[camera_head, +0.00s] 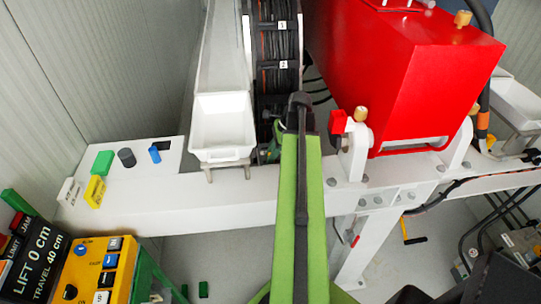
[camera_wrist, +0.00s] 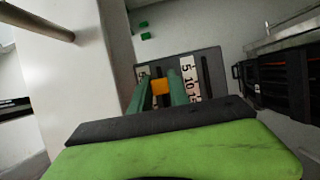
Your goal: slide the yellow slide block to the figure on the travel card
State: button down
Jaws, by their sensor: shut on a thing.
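The yellow slide block (camera_wrist: 160,87) sits on a dark slide plate (camera_wrist: 212,62) in the wrist view. My gripper (camera_wrist: 161,90) has its two green fingers shut on the block, one on each side. A white scale strip (camera_wrist: 188,78) with 5, 10 and 15 runs just right of the block. A second pale strip at its left is mostly hidden by a finger. The travel card (camera_head: 38,250), black with white letters, reads LIFT 0 cm and TRAVEL 40 cm at the lower left of the head view. The gripper and block cannot be made out there.
A white beam (camera_head: 150,210) crosses the head view, bearing green, yellow, blue and dark small pieces at left. A white tray (camera_head: 223,125), hose reel (camera_head: 277,45) and red pump housing (camera_head: 400,80) stand behind. A control box (camera_head: 95,265) is at lower left.

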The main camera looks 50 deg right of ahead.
jog(key=shift+d, duration=0.1)
dwell(0.7)
jog(key=shift+s+d, duration=0.2)
jog(key=c, duration=1.2)
grip_release()
jog(key=shift+c, duration=0.2)
jog(key=p+v, duration=1.6)
jog(key=v, duration=0.1)
jog(key=shift+r, duration=0.15)
jog(key=shift+s, duration=0.1)
jog(key=b+x, duration=1.5)
jog(key=x, duration=0.1)
jog(key=shift+s, duration=0.1)
jog(key=shift+w+a+f+b, duration=0.2)
jog(key=shift+w+f+b, duration=0.05)
jog(key=shift+f+b, duration=0.3)
